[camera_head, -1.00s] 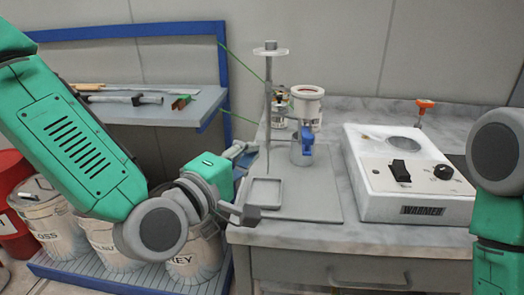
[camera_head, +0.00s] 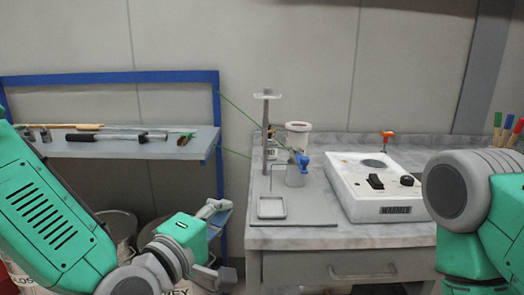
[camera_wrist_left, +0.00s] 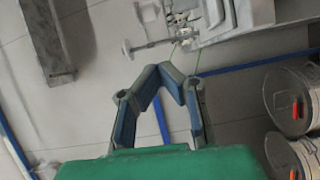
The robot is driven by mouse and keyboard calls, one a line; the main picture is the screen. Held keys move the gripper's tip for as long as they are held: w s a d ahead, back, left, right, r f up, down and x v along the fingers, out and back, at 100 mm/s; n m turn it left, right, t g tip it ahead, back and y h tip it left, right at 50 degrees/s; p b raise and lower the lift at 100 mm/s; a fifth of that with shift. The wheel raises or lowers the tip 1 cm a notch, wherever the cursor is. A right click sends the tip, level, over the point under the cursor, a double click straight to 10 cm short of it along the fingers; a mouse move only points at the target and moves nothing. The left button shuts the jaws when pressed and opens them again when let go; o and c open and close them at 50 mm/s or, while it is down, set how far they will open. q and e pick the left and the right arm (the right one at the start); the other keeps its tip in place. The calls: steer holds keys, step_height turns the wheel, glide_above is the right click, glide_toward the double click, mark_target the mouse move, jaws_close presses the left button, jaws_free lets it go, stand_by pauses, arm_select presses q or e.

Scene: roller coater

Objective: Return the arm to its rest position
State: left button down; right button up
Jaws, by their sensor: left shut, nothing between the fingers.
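My left arm (camera_head: 50,205) comes in from the left in the head view, bent at a grey joint. My left gripper (camera_head: 220,241) is left of the counter's front corner, in front of the blue rack. It holds nothing. In the left wrist view its two fingers (camera_wrist_left: 165,76) come together at the tips with nothing between them. My right arm (camera_head: 465,200) shows at the right edge of the head view; its gripper is out of view.
The counter (camera_head: 385,235) carries a stand (camera_head: 266,130), a cup with a blue clamp (camera_head: 297,175), a square dish (camera_head: 271,208) and a white warmer (camera_head: 375,185). A blue-framed shelf (camera_head: 140,150) with tools stands left. Buckets (camera_wrist_left: 290,95) stand below it.

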arm_select(q)
step_height(320, 180, down, 8)
steer(key=d+m+g, duration=0.1)
steer(key=m+g, duration=0.1)
steer(key=s+a+f+m+g+y, duration=0.25)
steer(key=s+a+f, duration=0.2)
steer(key=f, duration=0.45)
steer(key=s+a+f+m+g+y, duration=0.15)
steer(key=s+a+f+g, duration=0.3)
steer(key=f, duration=0.55)
steer(key=s+a+f+m+g+y, duration=0.2)
steer(key=s+a+f, duration=0.3)
steer(key=s, duration=0.4)
steer(key=s+a+f+m+g+y, duration=0.2)
steer(key=s+a+f+m+g, duration=0.2)
steer(key=s, duration=0.6)
step_height(320, 180, down, 3)
steer(key=shift+a+r+m, duration=0.15)
steer(key=shift+a+m, duration=0.25)
steer(key=shift+a, duration=0.7)
arm_select(e)
steer(key=shift+w+d+f, duration=0.2)
steer(key=shift+d, duration=0.2)
steer(key=shift+w+d+f, duration=0.15)
steer(key=shift+d, duration=0.2)
arm_select(q)
steer(key=shift+a, duration=0.1)
arm_select(e)
steer(key=shift+a, duration=0.1)
